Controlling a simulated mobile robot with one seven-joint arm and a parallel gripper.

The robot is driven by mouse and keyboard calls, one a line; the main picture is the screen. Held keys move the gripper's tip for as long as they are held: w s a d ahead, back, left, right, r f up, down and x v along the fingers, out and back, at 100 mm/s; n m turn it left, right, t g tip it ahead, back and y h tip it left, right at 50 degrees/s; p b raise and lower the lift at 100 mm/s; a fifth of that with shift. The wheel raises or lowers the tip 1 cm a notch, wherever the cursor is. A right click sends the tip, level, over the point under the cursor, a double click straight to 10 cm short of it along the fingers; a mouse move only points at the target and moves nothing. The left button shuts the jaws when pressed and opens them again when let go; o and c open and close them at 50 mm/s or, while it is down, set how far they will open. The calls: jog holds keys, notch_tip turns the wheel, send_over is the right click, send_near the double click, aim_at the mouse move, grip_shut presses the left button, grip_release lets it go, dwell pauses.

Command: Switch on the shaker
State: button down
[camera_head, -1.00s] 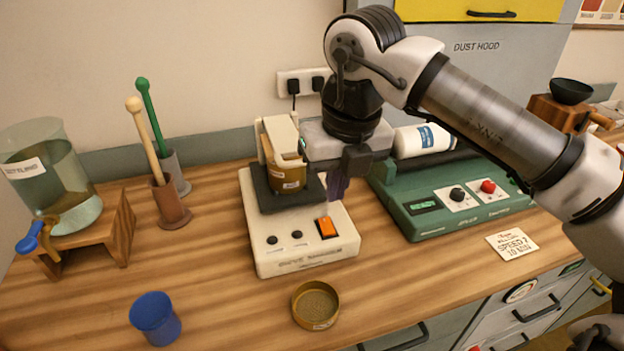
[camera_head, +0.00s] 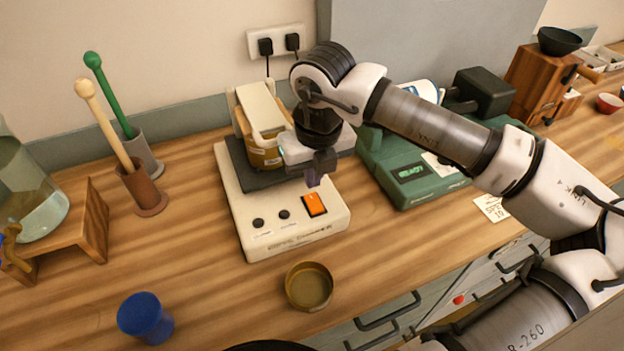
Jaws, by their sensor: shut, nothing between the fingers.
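The shaker (camera_head: 286,236) is a cream box on the wooden table, with two dark knobs and an orange rocker switch (camera_head: 315,204) on its front panel. A brown jar (camera_head: 265,155) is clamped on its dark platform. My gripper (camera_head: 314,183) is shut and empty, pointing down just above and behind the orange switch. I cannot tell whether its fingertips touch the switch. My wrist hides the platform's right side.
A green machine (camera_head: 405,175) stands to the right, behind my arm. A brass dish (camera_head: 309,287) and a blue cup (camera_head: 146,318) are in front. Two pestles in holders and a glass vessel on a wooden stand are at left.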

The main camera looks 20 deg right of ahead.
aim_at(311, 196)
jog(key=shift+w+f+p, duration=0.2)
jog(key=shift+f+p, duration=0.1)
jog(key=shift+f, duration=0.7)
jog(key=shift+w+f+p, duration=0.15)
jog(key=shift+f+p, duration=0.1)
jog(key=shift+f, duration=0.7)
jog(key=shift+f, duration=0.1)
